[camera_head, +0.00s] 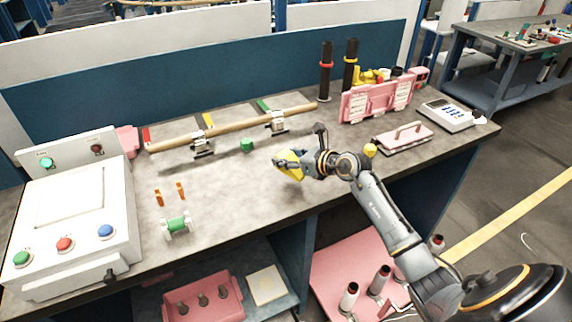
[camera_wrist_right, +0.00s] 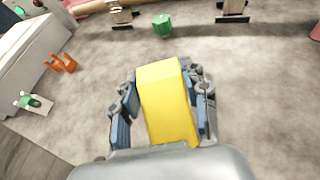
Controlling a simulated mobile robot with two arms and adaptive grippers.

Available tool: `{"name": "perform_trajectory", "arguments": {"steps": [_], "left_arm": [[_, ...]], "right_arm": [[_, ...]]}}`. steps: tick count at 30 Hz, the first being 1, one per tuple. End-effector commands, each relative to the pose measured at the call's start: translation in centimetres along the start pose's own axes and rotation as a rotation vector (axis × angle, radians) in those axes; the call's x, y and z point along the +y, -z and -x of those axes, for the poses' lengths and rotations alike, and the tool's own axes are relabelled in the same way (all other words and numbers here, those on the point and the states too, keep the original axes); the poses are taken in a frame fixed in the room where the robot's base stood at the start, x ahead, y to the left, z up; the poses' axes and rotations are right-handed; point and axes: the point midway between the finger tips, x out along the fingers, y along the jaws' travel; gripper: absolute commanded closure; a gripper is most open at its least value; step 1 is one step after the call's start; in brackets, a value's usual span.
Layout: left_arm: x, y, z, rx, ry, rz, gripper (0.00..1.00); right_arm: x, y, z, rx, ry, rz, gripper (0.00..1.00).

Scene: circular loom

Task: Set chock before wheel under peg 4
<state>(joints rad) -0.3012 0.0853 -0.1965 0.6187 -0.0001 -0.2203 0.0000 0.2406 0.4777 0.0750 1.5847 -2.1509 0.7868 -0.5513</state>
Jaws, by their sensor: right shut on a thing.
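A yellow block (camera_head: 287,158), apparently the chock, is held in my right gripper (camera_head: 292,165) above the middle of the grey bench. In the right wrist view the block (camera_wrist_right: 166,98) lies between the blue-padded fingers, which are shut on it from both sides. A small green piece with white ends (camera_head: 176,225) stands on the bench at left, apart from the gripper. I cannot make out a peg number or tell which part is the named wheel. My left gripper is not in view.
A wooden rod (camera_head: 235,125) rests on metal stands along the back, with a green block (camera_head: 247,145) before it. A white control box (camera_head: 75,225) is at left. A pink rack (camera_head: 375,99) and pink lidded tray (camera_head: 403,138) are at right. The bench's front middle is clear.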

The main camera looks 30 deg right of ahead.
Motion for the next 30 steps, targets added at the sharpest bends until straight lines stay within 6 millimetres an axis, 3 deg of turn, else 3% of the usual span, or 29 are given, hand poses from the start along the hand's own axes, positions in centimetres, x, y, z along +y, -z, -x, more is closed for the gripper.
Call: {"name": "perform_trajectory", "arguments": {"steps": [6, 13, 25, 26, 28, 30], "left_arm": [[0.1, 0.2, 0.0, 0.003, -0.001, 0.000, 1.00], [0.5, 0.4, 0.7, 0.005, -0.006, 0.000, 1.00], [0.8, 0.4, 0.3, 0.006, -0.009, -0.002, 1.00], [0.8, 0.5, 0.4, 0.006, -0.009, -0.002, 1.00], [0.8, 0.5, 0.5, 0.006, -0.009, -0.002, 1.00], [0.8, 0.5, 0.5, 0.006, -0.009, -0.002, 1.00]], "right_arm": [[-0.6, 0.7, -1.3, -0.002, 0.000, -0.001, 0.93], [-0.6, 3.3, -2.4, -0.002, 0.001, -0.003, 0.93], [-0.7, 4.0, -2.6, -0.002, 0.002, 0.002, 0.93], [-0.7, 3.9, -2.6, -0.001, 0.002, 0.001, 0.49], [-0.6, 3.9, -2.6, -0.001, 0.001, 0.001, 0.35], [-0.6, 3.9, -2.6, -0.001, 0.001, 0.001, 0.33]]}}
